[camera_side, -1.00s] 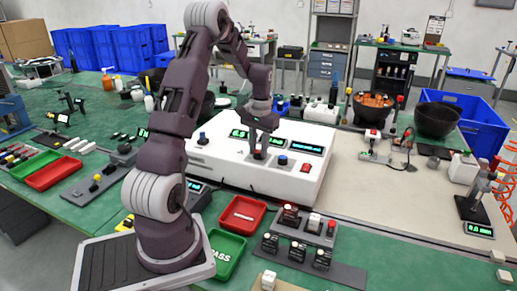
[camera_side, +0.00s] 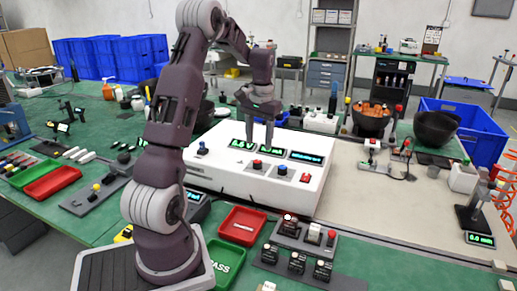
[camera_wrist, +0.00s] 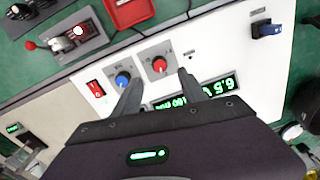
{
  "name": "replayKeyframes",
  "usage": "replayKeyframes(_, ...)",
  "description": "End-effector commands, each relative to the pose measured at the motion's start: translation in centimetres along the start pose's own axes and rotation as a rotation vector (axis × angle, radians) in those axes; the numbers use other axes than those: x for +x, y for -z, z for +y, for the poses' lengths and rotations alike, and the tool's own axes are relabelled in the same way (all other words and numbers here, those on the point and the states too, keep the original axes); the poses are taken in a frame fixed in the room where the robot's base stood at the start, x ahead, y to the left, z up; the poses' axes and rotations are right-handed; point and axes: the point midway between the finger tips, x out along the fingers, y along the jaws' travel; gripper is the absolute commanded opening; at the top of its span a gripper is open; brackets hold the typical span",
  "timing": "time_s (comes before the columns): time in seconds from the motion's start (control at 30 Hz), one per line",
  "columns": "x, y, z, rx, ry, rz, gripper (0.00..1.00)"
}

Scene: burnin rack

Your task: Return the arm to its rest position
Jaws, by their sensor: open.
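My gripper (camera_side: 261,146) hangs over the white bench unit (camera_side: 222,172) with its fingers pointing down. Its two fingers are apart with nothing between them, and they also show in the wrist view (camera_wrist: 159,78). The fingertips are above the panel, near the red knob (camera_side: 257,165) and the blue knob (camera_side: 282,170). In the wrist view the red knob (camera_wrist: 160,65) lies in the gap between the fingertips as seen from above, and the blue knob (camera_wrist: 123,79) is beside one finger. The arm is bent forward from its base at the left front.
The unit also carries lit green displays, a red switch (camera_side: 305,178) and a blue switch (camera_side: 202,148). A red tray (camera_side: 243,225), a green tray (camera_side: 222,262) and small modules stand in front. A dark bowl (camera_side: 437,129) is at the right. The beige mat is largely clear.

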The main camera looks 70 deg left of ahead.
Motion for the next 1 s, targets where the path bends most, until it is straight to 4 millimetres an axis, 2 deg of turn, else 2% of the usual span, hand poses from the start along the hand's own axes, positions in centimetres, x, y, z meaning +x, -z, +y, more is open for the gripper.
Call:
replayKeyframes(0.37, -0.2, -0.1, 0.2, 0.004, 0.000, 0.002, 0.50)
replayKeyframes(0.47, -2.7, -1.3, 2.9, 0.049, 0.002, 0.040, 0.50)
replayKeyframes(0.57, -7.7, -5.5, 8.6, 0.153, -0.003, 0.129, 0.50)
replayKeyframes(0.6, -9.7, -8.2, 11.0, 0.206, -0.011, 0.172, 0.50)
replayKeyframes(0.67, -12.0, -12.8, 14.0, 0.285, -0.031, 0.238, 0.50)
replayKeyframes(0.7, -13.0, -16.1, 15.4, 0.336, -0.048, 0.280, 0.50)
replayKeyframes(0.8, -13.9, -23.6, 17.3, 0.452, -0.100, 0.374, 0.50)
replayKeyframes(0.83, -13.8, -25.5, 17.5, 0.483, -0.117, 0.397, 0.50)
replayKeyframes(0.9, -13.3, -29.0, 17.5, 0.540, -0.153, 0.440, 0.50)
replayKeyframes(1.0, -12.5, -31.9, 17.3, 0.591, -0.189, 0.476, 0.50)
